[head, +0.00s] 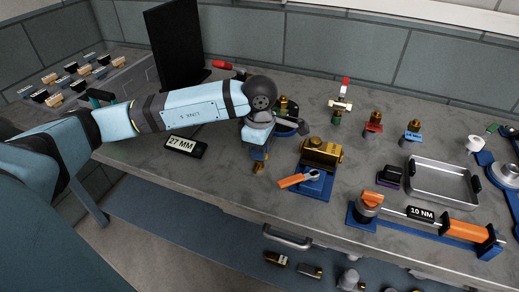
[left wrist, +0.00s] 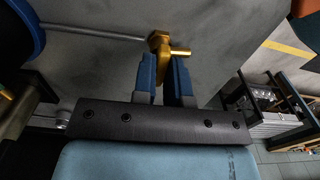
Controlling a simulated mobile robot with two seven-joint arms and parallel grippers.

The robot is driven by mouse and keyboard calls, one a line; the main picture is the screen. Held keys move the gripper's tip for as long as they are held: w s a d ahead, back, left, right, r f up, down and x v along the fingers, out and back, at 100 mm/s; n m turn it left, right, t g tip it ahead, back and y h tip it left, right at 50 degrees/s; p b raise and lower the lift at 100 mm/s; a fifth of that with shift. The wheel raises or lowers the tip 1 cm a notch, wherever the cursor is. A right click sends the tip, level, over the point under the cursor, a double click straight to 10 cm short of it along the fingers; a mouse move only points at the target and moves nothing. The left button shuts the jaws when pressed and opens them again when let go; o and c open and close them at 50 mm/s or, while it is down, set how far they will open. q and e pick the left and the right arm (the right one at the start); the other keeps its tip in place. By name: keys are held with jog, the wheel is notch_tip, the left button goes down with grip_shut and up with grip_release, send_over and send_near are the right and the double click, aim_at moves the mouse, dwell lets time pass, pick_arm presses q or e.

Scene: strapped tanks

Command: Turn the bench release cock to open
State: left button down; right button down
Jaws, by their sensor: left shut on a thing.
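My left gripper (head: 258,156) points down over the bench, left of a brass cylinder (head: 322,152). In the left wrist view its two blue fingers (left wrist: 166,72) are shut on a brass cock (left wrist: 160,46) with a short bar pointing right. A thin metal rod or pipe runs left from the cock. In the head view only a small brass part of the cock (head: 258,168) shows below the fingers. The exact turn of the cock is hard to tell. My right gripper is not in view.
A blue block with an orange lever (head: 298,179) sits by the brass cylinder. A "27 MM" label block (head: 186,146) lies left of the gripper. A metal tray (head: 441,201) and a "10 NM" wrench (head: 420,214) on a blue stand lie right. A dark panel (head: 175,45) stands behind.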

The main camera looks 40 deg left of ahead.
pick_arm(q)
jog(key=c, duration=1.2)
grip_release()
jog(key=shift+o, duration=0.2)
jog(key=shift+r, duration=0.1)
notch_tip(320, 180, up, 14)
jog(key=shift+p, duration=0.35)
jog(key=shift+f, duration=0.2)
